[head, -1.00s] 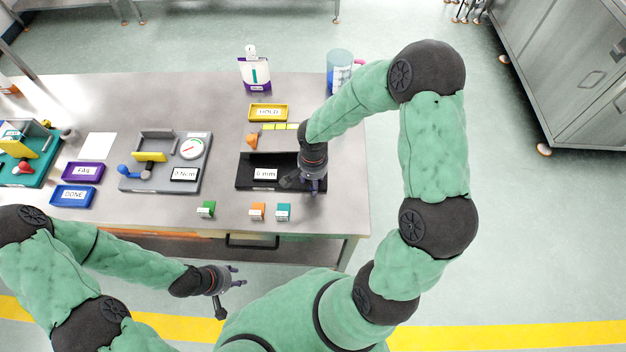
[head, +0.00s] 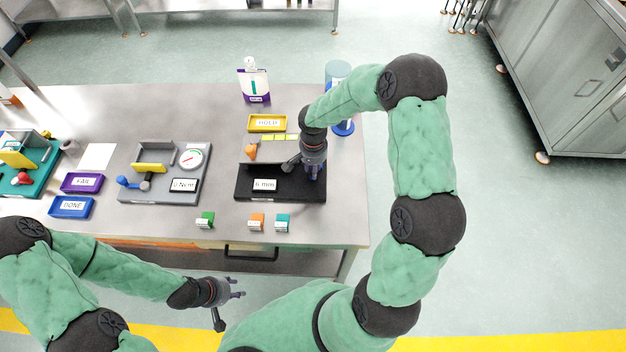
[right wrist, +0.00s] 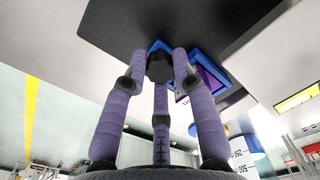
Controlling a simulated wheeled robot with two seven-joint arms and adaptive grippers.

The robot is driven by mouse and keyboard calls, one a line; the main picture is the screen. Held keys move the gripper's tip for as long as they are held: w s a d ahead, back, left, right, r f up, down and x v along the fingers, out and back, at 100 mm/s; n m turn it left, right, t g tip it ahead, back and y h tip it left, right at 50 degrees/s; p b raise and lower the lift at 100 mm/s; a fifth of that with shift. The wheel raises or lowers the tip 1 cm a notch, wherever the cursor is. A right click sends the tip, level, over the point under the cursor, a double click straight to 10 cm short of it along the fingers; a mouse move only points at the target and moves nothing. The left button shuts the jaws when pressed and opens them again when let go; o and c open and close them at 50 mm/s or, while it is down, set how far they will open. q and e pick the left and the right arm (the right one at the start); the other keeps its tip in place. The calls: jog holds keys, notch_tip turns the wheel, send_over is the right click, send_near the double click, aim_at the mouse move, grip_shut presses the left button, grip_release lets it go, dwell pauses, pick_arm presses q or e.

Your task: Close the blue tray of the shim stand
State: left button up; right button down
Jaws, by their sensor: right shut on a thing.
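The black shim stand (head: 285,190) with a "6 mm" label is on the right part of the table in the head view. My right gripper (head: 313,174) is over its right end. In the right wrist view the right gripper's fingers (right wrist: 160,75) are closed around a small dark knob-like piece (right wrist: 160,66). A blue part (right wrist: 159,46), perhaps the blue tray, shows just behind it under the dark slab (right wrist: 180,20). How far the tray is open cannot be told. My left gripper (head: 238,288) is open and empty in front of the table.
A blue-based cylinder (head: 343,128) stands behind my right gripper. A yellow HOLD bin (head: 267,122) and an orange piece (head: 251,151) are behind the stand. Small green (head: 205,219), orange (head: 256,222) and teal (head: 283,223) blocks are in front. A grey gauge fixture (head: 165,175) is left.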

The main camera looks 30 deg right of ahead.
jog(key=c, duration=1)
grip_release()
jog(key=shift+w+a, duration=0.1)
jog(key=shift+w, duration=0.1)
jog(key=shift+r, duration=0.15)
jog(key=shift+r, duration=0.35)
notch_tip(320, 180, up, 11)
